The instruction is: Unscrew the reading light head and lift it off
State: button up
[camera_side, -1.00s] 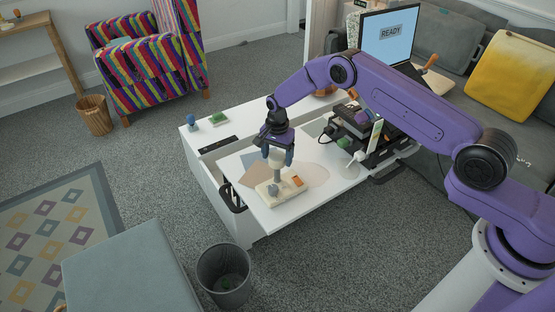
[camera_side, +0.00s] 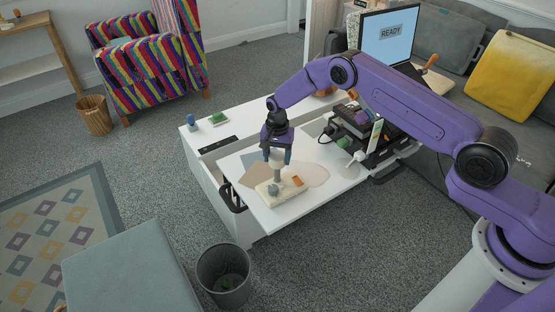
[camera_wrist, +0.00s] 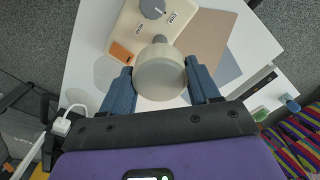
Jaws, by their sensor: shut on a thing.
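The reading light head (camera_wrist: 160,76) is a round cream piece on top of a short grey stem (camera_side: 277,174). The stem stands on a cream base (camera_side: 268,189) with a grey knob (camera_side: 273,189) and an orange patch (camera_side: 297,181). The base lies on the white table board. My gripper (camera_side: 276,157) points down over the base, its blue fingers shut on opposite sides of the head. In the wrist view the fingers also flank the head. The head still meets the stem; its thread is hidden.
A white table (camera_side: 318,202) carries flat tan and grey patches beneath the light. Small green and blue items (camera_side: 218,118) lie at the back left. A waste bin (camera_side: 224,275) stands in front.

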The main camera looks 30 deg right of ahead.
aim_at(278, 156)
jog(key=shift+r, duration=0.65)
dwell(0.6)
jog(key=shift+r, duration=2.1)
